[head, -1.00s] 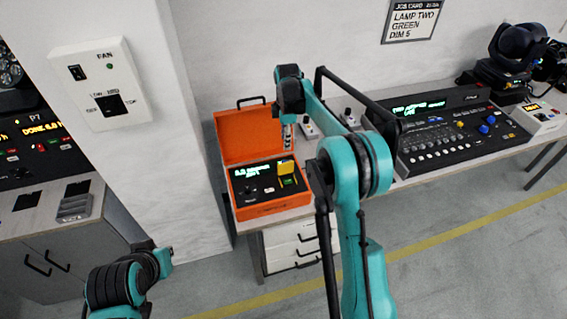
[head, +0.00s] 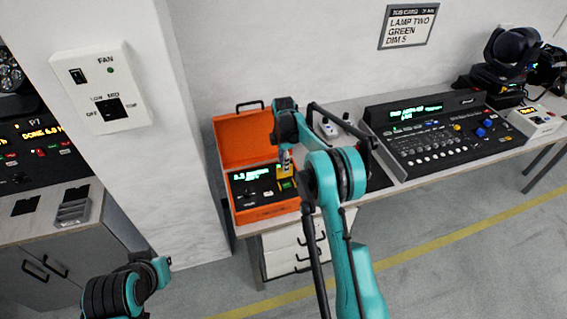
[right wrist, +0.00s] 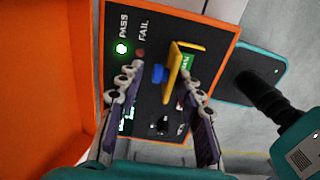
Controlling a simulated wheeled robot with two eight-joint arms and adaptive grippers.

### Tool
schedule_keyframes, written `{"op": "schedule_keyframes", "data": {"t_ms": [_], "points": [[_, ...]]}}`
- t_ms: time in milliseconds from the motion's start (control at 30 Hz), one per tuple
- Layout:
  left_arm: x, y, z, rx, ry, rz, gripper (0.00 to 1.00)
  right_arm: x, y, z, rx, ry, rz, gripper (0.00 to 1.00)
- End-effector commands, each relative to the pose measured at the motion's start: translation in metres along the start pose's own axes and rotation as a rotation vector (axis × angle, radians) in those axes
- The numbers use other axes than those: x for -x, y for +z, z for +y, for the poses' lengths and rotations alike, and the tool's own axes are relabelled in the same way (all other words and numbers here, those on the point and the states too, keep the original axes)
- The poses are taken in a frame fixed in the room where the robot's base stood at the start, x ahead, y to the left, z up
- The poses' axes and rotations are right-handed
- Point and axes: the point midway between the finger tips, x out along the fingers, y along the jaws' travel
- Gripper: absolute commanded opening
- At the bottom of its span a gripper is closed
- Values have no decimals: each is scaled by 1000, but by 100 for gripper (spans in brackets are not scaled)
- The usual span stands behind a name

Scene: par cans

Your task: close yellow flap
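The yellow flap (right wrist: 172,72) stands raised on the dark panel of the orange case (head: 247,139), beside a blue button (right wrist: 157,75). In the head view the flap (head: 285,170) is partly covered by my right gripper (head: 287,158). My right gripper (right wrist: 161,70) is open over the panel. Its fingertips are on either side of the flap and button, with the flap nearer the right-hand finger in the right wrist view. I cannot tell whether that finger touches the flap. Of my left arm only links show at lower left in the head view.
The case's orange lid stands open behind the panel. A lit green PASS lamp (right wrist: 121,49) shows on it. A mixing console (head: 445,135) and a stage lamp (head: 510,55) stand to the right on the table. A white pillar rises at left.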

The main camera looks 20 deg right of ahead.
Motion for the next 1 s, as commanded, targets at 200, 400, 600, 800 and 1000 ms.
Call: {"op": "schedule_keyframes", "data": {"t_ms": [200, 400, 600, 800, 1000], "points": [[0, 0, 0, 0, 0, 0, 0, 0, 0, 0, 0, 0, 0, 20], [0, 0, 0, 0, 0, 0, 0, 0, 0, 0, 0, 0, 0, 0], [0, 0, 0, 0, 0, 0, 0, 0, 0, 0, 0, 2, 0, 0], [0, 0, 0, 0, 0, 0, 0, 0, 0, 0, 0, 8, 0, 0], [-1, 1, 0, 0, 0, 0, 0, 1, 0, -1, 0, 17, 0, 0]]}}
